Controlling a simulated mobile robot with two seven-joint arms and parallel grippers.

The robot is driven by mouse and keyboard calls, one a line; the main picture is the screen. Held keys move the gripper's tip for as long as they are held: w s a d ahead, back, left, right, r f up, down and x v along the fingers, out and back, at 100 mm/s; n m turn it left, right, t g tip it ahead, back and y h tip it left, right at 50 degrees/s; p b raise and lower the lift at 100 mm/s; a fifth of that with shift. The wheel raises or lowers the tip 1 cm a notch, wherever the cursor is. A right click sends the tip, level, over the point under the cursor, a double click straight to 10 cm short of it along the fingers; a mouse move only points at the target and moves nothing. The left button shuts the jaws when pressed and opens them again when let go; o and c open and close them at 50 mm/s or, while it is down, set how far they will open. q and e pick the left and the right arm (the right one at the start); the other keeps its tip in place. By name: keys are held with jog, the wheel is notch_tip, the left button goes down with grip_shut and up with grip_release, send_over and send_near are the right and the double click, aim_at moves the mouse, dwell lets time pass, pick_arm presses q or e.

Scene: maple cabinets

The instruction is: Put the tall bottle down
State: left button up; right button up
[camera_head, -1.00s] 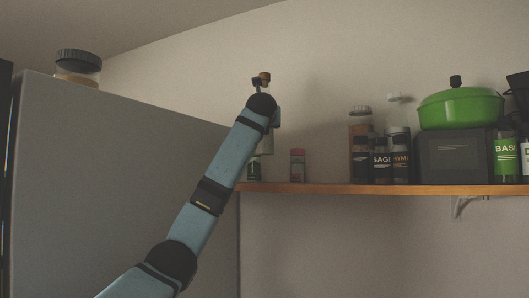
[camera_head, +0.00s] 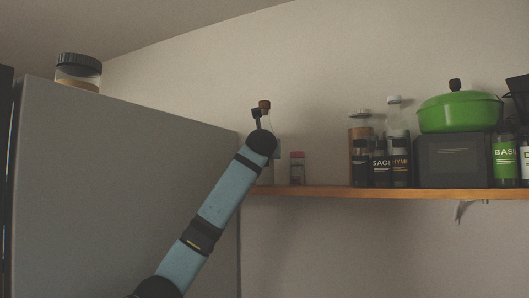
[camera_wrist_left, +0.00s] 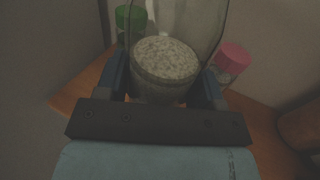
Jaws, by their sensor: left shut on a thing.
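The tall bottle (camera_head: 265,117) is clear glass with a brown stopper and stands upright at the left end of the wooden shelf (camera_head: 330,192). My left gripper (camera_wrist_left: 163,82) is shut around it. In the left wrist view the bottle (camera_wrist_left: 166,60) shows pale speckled contents between the two fingers. In the head view my wrist hides much of the bottle, and I cannot tell whether its base touches the shelf. My right gripper is not in view.
A small pink-capped jar (camera_head: 297,168) stands just right of the bottle; a green-capped jar (camera_wrist_left: 131,22) is close by. Spice bottles (camera_head: 361,150) and a green pot (camera_head: 459,110) on a dark box stand farther right. The grey fridge side (camera_head: 130,190) borders the left. Shelf between pink-capped jar and spices is clear.

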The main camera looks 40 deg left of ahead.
pick_arm(q)
jog(key=o, duration=1.2)
jog(key=shift+f, duration=0.1)
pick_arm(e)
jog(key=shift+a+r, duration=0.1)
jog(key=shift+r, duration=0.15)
pick_arm(q)
jog(key=b+v, duration=0.4)
jog(key=v, duration=0.8)
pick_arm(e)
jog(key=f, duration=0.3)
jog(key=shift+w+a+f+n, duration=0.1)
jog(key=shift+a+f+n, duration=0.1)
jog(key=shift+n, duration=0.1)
